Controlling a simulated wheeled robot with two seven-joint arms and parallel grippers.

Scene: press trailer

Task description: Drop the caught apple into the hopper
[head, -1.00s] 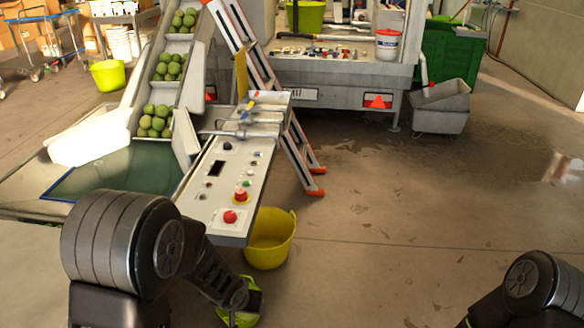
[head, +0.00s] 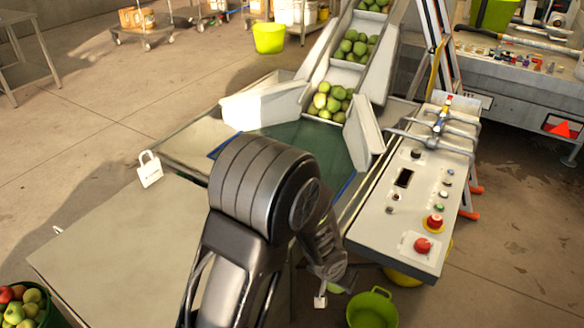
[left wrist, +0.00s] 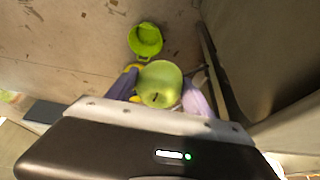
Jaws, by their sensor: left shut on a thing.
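My left gripper (left wrist: 160,86) is shut on a green apple (left wrist: 158,78), held between its two pale purple fingers in the left wrist view. In the head view my left arm covers most of this gripper. The hopper (head: 298,143) appears to be the dark green bed with pale flared walls at the foot of the apple elevator, behind my left arm. Several green apples (head: 328,101) lie on the elevator's lower steps. The held apple is not over the green bed. My right gripper is out of view.
A control panel (head: 400,225) with a red button stands right of the hopper. A lime green bucket (head: 372,309) is on the floor below it and also shows in the wrist view (left wrist: 146,40). A flat grey top (head: 120,240) lies to the left.

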